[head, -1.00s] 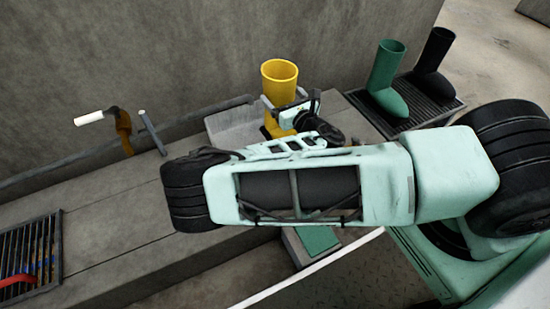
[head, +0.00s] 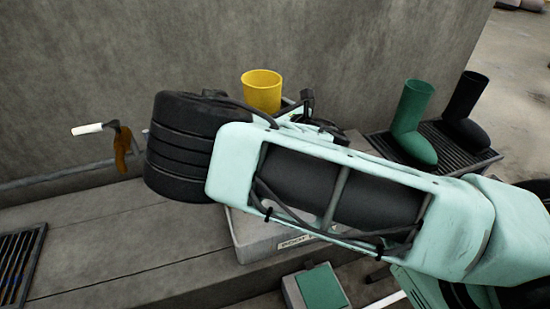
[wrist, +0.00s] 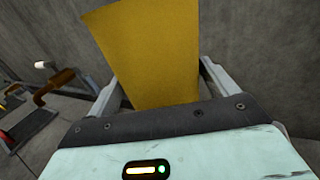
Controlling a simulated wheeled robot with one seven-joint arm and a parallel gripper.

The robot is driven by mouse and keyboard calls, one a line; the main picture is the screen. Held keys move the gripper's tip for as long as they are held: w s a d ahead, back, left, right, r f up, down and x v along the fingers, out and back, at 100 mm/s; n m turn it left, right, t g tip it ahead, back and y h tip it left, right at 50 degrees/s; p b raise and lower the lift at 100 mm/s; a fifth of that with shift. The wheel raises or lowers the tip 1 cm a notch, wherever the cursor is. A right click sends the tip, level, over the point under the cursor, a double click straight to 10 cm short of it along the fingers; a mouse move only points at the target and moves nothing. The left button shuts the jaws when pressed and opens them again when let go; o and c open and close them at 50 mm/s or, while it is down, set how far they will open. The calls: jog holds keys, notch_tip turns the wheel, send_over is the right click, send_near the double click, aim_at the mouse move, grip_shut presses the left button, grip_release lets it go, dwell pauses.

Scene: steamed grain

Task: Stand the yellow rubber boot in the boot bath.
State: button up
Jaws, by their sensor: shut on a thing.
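The yellow rubber boot (head: 262,92) shows its open top above my arm in the head view; its lower part is hidden. In the wrist view the boot's yellow shaft (wrist: 152,55) fills the space between the two fingers. My gripper (wrist: 155,88) is shut on the boot shaft. The boot bath (head: 262,240) is a pale grey tray with a label on its front, on the concrete ledge below my arm. My arm covers most of the bath, so I cannot tell whether the boot touches its floor.
A green boot (head: 408,125) and a black boot (head: 465,107) stand on a dark rack at the right. A grate (head: 18,262) lies at far left. A green-topped box (head: 318,288) sits below the ledge.

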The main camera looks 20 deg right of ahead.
notch_tip(320, 180, down, 8)
jog(key=b, duration=0.4)
jog(key=shift+f, duration=0.1)
jog(key=o, duration=1.8)
jog(key=shift+f, duration=0.1)
jog(key=shift+c, duration=0.2)
jog(key=shift+r, duration=0.2)
jog(key=p+v, duration=0.4)
jog(key=v, duration=0.8)
jog(key=shift+f, duration=0.1)
